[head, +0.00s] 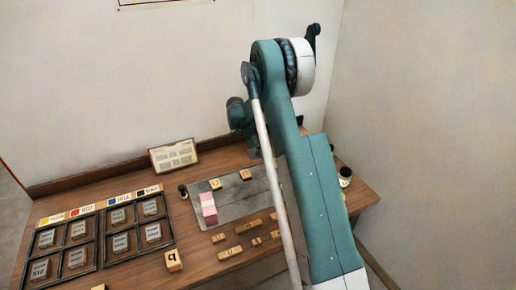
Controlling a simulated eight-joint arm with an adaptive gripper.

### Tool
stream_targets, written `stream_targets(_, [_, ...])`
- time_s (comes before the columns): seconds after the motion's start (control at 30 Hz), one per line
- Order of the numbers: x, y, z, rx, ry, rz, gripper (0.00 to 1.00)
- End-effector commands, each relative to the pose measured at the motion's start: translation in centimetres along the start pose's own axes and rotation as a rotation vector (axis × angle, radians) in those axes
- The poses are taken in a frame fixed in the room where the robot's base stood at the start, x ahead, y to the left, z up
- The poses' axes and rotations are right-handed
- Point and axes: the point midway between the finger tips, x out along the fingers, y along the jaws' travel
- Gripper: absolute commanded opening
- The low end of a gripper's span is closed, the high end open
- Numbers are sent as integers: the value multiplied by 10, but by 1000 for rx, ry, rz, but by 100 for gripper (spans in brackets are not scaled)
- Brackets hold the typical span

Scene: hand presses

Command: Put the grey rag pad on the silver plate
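A flat grey plate (233,197), the one thing here that looks like the silver plate, lies on the wooden table near its middle. A pink and white block (209,208) and small lettered wooden blocks (245,174) rest on it. I cannot pick out the grey rag pad. Small greyish labelled pieces (75,258) sit in dark compartment trays at the left, but their labels are too small to read. My teal and white arm rises across the plate's right side and hides part of it. My gripper does not show clearly, so its fingers and any hold are hidden.
The dark divided trays (102,240) fill the table's left side, with coloured labels behind them. Several wooden letter blocks (229,253) lie in front of the plate. A card (173,156) stands at the back. A dark jar (345,176) stands at the right. Walls close off the back and right.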

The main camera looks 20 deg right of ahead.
Motion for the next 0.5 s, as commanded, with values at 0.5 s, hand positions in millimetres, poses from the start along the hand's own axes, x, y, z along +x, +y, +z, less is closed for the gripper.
stream_targets(0.5, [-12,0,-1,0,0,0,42])
